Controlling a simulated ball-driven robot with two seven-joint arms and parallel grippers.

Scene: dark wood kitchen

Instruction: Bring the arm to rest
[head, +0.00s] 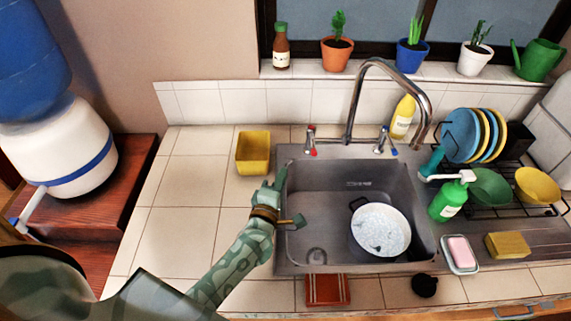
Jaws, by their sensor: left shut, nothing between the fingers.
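My left arm comes in from the lower left. Its gripper (279,181) is shut and empty at the left rim of the sink (330,180). A pan with white, foamy-looking contents (381,230) sits in the basin, apart from the gripper. My right gripper is not in view.
A yellow container (253,153) stands just left of the sink, close to my gripper. The tall faucet (352,105) rises behind the basin. A green soap bottle (448,200) and dish rack (500,190) stand right. The tiled counter (190,220) on the left is clear.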

